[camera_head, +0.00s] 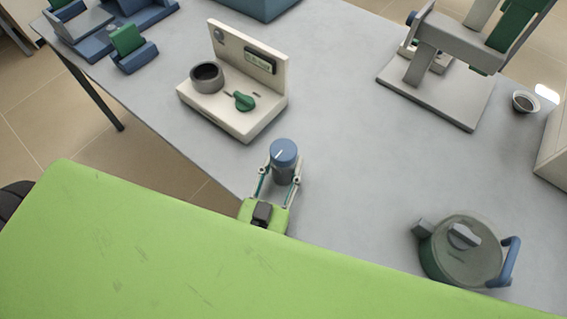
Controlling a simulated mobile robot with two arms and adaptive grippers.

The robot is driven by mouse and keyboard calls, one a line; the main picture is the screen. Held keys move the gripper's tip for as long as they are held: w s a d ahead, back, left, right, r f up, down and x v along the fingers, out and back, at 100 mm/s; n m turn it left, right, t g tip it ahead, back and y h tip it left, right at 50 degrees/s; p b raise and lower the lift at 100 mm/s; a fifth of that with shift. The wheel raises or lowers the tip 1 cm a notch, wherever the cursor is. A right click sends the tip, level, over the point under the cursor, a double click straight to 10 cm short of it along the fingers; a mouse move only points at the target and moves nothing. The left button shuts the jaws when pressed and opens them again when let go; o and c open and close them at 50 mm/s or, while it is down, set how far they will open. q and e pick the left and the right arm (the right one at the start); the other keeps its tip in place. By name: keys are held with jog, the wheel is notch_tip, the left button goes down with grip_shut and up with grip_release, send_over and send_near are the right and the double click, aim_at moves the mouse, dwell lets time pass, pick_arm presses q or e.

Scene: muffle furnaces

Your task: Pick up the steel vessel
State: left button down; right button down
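A small upright dark grey metal cylinder with a blue top (283,153), which I take for the steel vessel, is near the front edge of the table. My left gripper (281,178) reaches it from the front, with one finger on each side of its body. The fingers are very close to its sides; I cannot tell whether they press on it. Its underside is hidden, so I cannot tell whether it touches the table. My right gripper is not in view.
A cream device (234,112) with a dark ring and green knob stands behind the vessel. A green-grey lidded pot (463,255) with a blue handle is at right. A grey stand (440,90) and small cup (525,102) are farther back. The middle of the table (370,160) is clear.

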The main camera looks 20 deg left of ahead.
pick_arm(q)
jog(key=shift+r, duration=0.25)
